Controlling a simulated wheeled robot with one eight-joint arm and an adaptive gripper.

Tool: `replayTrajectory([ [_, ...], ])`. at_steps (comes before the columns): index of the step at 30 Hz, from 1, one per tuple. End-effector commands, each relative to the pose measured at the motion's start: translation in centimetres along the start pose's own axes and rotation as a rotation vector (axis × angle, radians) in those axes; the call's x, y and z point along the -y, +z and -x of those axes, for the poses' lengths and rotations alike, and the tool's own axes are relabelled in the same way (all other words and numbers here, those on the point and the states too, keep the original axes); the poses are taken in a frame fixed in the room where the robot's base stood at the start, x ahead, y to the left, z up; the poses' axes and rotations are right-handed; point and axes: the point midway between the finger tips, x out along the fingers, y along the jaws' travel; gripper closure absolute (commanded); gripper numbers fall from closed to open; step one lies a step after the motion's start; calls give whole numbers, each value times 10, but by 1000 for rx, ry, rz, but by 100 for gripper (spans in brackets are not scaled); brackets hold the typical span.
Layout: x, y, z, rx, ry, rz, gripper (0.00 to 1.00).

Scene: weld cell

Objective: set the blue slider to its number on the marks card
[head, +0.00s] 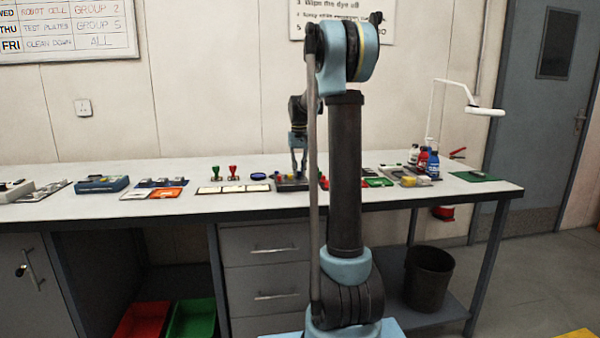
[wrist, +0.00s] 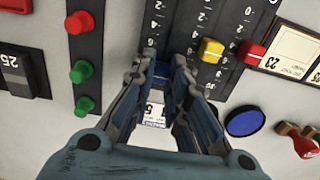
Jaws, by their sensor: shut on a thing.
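My gripper (wrist: 163,72) points down at a dark slider panel (wrist: 222,15) with white scale numbers. Its fingers are shut on the blue slider (wrist: 162,70), which shows only as a small blue patch between the fingertips. The fingers hide the scale marks beside it. A card (wrist: 154,109) with a blue band and a partly covered number shows between the fingers, just off the panel's near end. In the head view, my gripper (head: 298,172) is down at the panel (head: 292,187) on the bench.
A yellow slider (wrist: 212,50) and a red slider (wrist: 250,53) stand close to the right. Red and green buttons (wrist: 81,72) are at left. A blue disc (wrist: 245,121) and stamps (wrist: 303,140) lie at lower right. A grey bin (head: 430,275) stands under the bench.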

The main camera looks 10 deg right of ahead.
Motion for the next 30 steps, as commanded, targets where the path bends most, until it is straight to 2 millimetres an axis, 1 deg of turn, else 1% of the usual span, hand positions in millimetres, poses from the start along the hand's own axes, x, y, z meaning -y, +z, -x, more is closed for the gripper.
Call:
replayTrajectory([
  [1, 0, 0, 0, 0, 0, 0, 81],
  [2, 0, 0, 0, 0, 0, 0, 74],
  [3, 0, 0, 0, 0, 0, 0, 65],
  [13, 0, 0, 0, 0, 0, 0, 65],
  [17, 0, 0, 6, 0, 0, 0, 65],
  [20, 0, 0, 18, 0, 0, 0, 65],
  [23, 0, 0, 35, 0, 0, 0, 65],
  [30, 0, -1, 80, 0, 0, 0, 65],
])
